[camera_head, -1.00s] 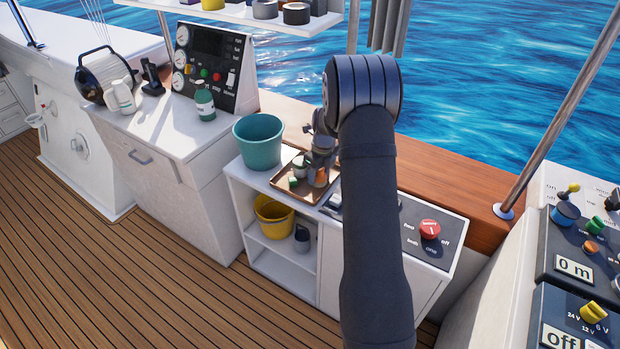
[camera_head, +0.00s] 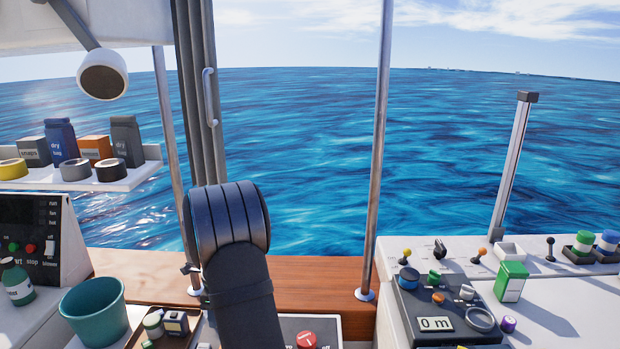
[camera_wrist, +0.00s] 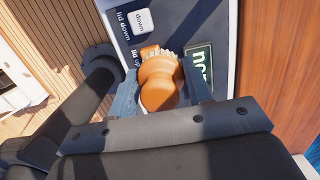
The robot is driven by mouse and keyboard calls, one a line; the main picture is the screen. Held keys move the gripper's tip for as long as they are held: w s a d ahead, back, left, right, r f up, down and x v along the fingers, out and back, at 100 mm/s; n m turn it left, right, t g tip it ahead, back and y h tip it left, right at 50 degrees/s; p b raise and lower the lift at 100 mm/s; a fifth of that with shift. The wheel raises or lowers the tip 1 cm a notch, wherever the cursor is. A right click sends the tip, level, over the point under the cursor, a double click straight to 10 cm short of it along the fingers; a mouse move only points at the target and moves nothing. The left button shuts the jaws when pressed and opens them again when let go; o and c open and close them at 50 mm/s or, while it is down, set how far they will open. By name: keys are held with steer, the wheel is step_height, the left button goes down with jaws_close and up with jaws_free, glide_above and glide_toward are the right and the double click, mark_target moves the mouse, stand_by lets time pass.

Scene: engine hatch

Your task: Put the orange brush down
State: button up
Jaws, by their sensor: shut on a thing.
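My gripper (camera_wrist: 162,88) is shut on the orange brush (camera_wrist: 160,78) in the wrist view, one finger on each side of it. The brush has a rounded orange body, and pale bristles show at its far end. It is over a dark panel (camera_wrist: 190,25) with "lid down" and "lid up" labels. I cannot tell whether the brush touches the panel. In the head view my arm hides the gripper and the brush.
A brown tray (camera_head: 133,343) with small items stands beside a teal bucket (camera_head: 97,312). A red button (camera_head: 306,340) is right of my arm. A switch console (camera_head: 440,300) stands farther right. A wooden ledge (camera_head: 335,300) runs behind.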

steer(key=d+f+n+g+h, duration=0.1)
steer(key=d+f+n, duration=0.1)
steer(key=d+n, duration=1.6)
steer(key=d, duration=1)
steer(key=shift+w+f, duration=0.3)
steer(key=shift+w, duration=0.1)
steer(key=w+d+r+m+t+y, duration=0.1)
steer(key=w+d+r+m, duration=0.15)
steer(key=w+m, duration=0.65)
steer(key=w+d+r+m, duration=0.1)
steer(key=w+d+m, duration=0.2)
steer(key=w+m, duration=0.6)
steer(key=w+a+f, duration=0.1)
steer(key=a+f, duration=0.1)
steer(key=a, duration=0.1)
steer(key=w+a+f+m, duration=0.1)
steer(key=a+f, duration=0.1)
steer(key=a, duration=0.2)
steer(key=w+a+f+m, duration=0.1)
steer(key=a+f, duration=0.2)
steer(key=shift+w+a, duration=0.15)
steer(key=shift+a, duration=0.25)
steer(key=shift+f, duration=1.9)
steer(key=shift+f, duration=0.1)
